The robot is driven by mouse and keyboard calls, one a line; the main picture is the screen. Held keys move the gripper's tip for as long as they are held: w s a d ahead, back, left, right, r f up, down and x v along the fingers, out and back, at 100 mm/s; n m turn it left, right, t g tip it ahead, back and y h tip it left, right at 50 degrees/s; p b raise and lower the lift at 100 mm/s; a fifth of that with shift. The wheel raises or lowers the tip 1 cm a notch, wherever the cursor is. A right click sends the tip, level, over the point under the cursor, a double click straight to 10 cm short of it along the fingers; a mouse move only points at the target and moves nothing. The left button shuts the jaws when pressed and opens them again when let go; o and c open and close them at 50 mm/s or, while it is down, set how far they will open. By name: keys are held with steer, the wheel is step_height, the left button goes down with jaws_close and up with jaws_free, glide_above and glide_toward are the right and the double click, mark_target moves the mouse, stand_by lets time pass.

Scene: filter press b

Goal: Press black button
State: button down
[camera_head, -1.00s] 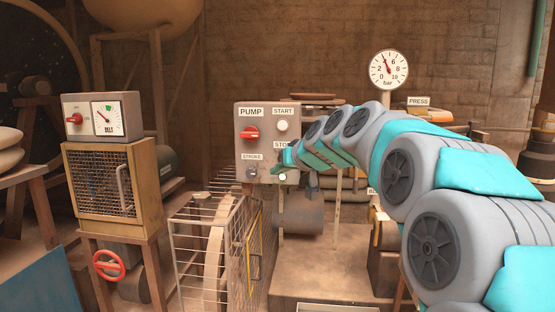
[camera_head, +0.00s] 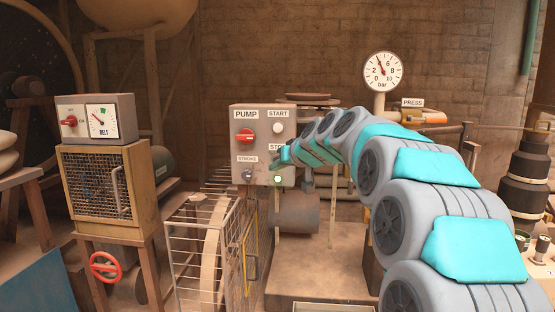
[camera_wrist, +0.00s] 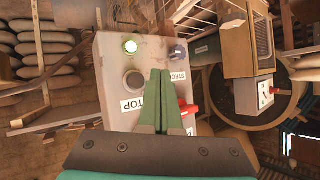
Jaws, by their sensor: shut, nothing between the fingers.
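The grey pump panel (camera_head: 240,152) has a red knob (camera_head: 246,136) and a white button under the START label (camera_head: 278,128). The STOP label (camera_head: 276,146) is partly hidden by my gripper (camera_head: 283,160). In the wrist view, a dark round button (camera_wrist: 134,82) in a pale ring sits by the STOP label (camera_wrist: 140,103). I take it as the black button; the head view hides it. My gripper's green fingers (camera_wrist: 162,88) are shut and empty, in front of the panel, just right of the button there. I cannot tell whether they touch the panel.
A lit green lamp (camera_head: 278,180) and a STROKE knob (camera_head: 248,175) are low on the panel. A wire cage (camera_head: 205,245) stands below left. A belt control box (camera_head: 97,119) is at left. A pressure gauge (camera_head: 383,71) stands behind my arm.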

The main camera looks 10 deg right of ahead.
steer(key=shift+w+d, duration=0.3)
steer(key=shift+w, duration=0.55)
steer(key=shift+w+d, duration=0.25)
steer(key=shift+w, duration=0.55)
steer(key=shift+w, duration=0.1)
stand_by(0.7)
steer(key=shift+w+d, duration=0.15)
steer(key=shift+w, duration=0.15)
steer(key=shift+w+d, duration=0.1)
steer(key=shift+w, duration=0.35)
stand_by(0.7)
steer(key=shift+s, duration=0.15)
steer(key=shift+s+a+b, duration=0.25)
steer(key=shift+s+b, duration=0.15)
steer(key=shift+s, duration=0.3)
steer(key=s, duration=0.1)
steer(key=s+a+b, duration=0.1)
steer(key=s, duration=0.1)
steer(key=s+b, duration=0.1)
steer(key=shift+s+a, duration=0.3)
steer(key=shift+s, duration=0.1)
